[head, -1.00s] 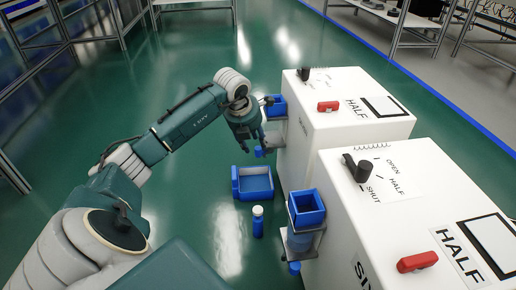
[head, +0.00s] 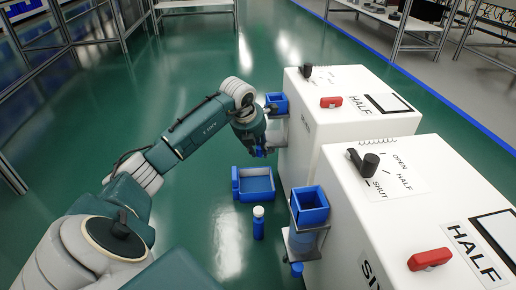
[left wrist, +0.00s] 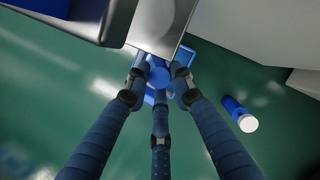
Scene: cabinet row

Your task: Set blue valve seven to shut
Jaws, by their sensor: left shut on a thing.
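The far white cabinet (head: 330,120) has a blue hopper (head: 277,102) on its left side; the lettering on that side is too small to read. Below the hopper is a small blue valve knob, seen best in the left wrist view (left wrist: 160,76). My left gripper (head: 259,150) is at this knob, its fingers closed around it from the sides. In the left wrist view the fingers (left wrist: 158,90) meet on the knob beneath a metal bracket (left wrist: 160,38). The knob's setting cannot be read. My right gripper is not in view.
The near cabinet (head: 350,220) has its own blue hopper (head: 310,207), blue knob (head: 297,268) and black dial (head: 368,161) marked OPEN, HALF, SHUT. A blue bin (head: 254,184) and blue bottle (head: 258,223) are on the green floor.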

